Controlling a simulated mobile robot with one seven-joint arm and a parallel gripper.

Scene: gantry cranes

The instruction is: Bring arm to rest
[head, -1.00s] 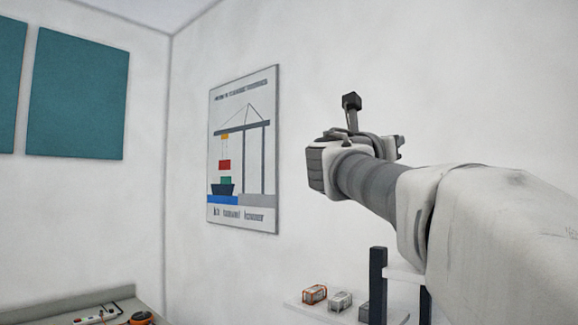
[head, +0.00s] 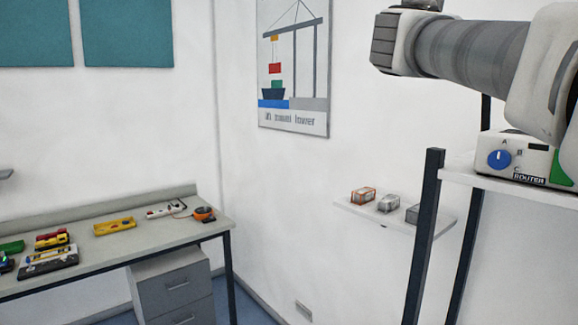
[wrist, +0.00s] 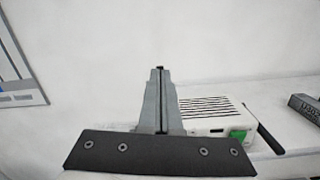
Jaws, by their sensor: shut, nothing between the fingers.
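My arm reaches in from the right edge across the upper right of the head view, raised in front of the white wall. My gripper's fingertips cannot be made out in the head view. In the wrist view my gripper (wrist: 160,70) has its two grey fingers pressed together, with nothing held between them. Past the fingers, to the right, is a white router box (wrist: 205,122) with dark slots and a green patch. The router (head: 520,160), with a blue knob, also shows in the head view, below my arm.
The router stands on a white shelf (head: 462,176) with dark posts (head: 422,240). A small wall shelf (head: 400,221) holds several small boxes. A workbench (head: 140,245) with several tools and a power strip stands at left. A poster (head: 294,65) hangs behind. Open air lies left of my arm.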

